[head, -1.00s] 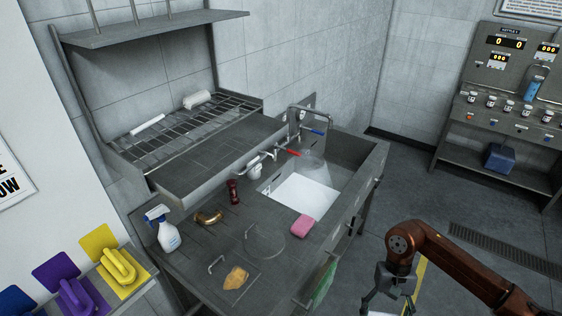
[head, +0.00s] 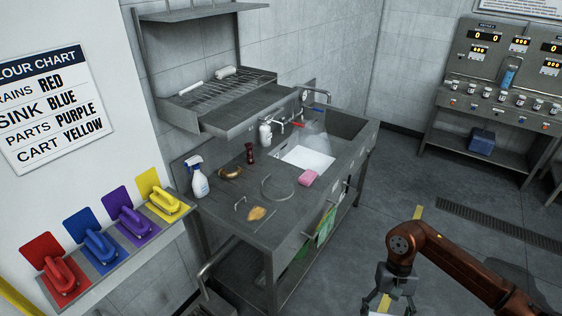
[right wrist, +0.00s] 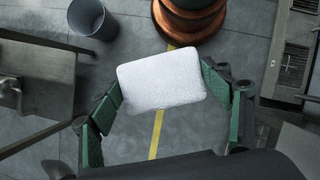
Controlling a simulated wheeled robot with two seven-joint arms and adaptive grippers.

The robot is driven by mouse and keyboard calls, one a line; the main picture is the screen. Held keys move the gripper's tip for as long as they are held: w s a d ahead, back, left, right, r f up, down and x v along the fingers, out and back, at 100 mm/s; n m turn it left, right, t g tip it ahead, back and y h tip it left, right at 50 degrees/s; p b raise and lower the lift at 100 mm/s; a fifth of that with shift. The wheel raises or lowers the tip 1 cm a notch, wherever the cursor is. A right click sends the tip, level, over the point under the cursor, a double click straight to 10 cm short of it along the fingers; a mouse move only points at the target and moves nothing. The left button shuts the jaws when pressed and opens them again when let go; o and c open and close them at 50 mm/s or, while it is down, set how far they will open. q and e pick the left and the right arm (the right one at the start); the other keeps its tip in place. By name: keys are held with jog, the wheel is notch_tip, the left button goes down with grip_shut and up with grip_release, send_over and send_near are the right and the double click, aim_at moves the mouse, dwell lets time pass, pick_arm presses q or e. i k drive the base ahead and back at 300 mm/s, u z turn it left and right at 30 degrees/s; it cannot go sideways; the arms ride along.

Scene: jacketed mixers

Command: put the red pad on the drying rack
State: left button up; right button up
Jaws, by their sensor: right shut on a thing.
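A red pad (head: 60,274) with a raised handle sits at the left end of a wall ledge, beside blue, purple and yellow ones. The drying rack (head: 222,92) is a wire shelf above the sink counter, with two white items on it. My right gripper (head: 384,304) is at the lower right, in front of the counter and far from the red pad. In the right wrist view it is shut on a white block (right wrist: 161,80), held between green-lined fingers; the block is mostly cut off in the head view. My left gripper is out of view.
The counter holds a spray bottle (head: 198,178), a pink sponge (head: 308,178), a yellow sponge (head: 257,213) and a sink. A colour chart (head: 56,105) hangs above the ledge. A bucket (right wrist: 92,18) stands on the floor. Open floor lies right of the counter.

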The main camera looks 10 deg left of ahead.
aim_at(208, 100)
jog(key=k, duration=0.15)
jog(key=u, duration=0.95)
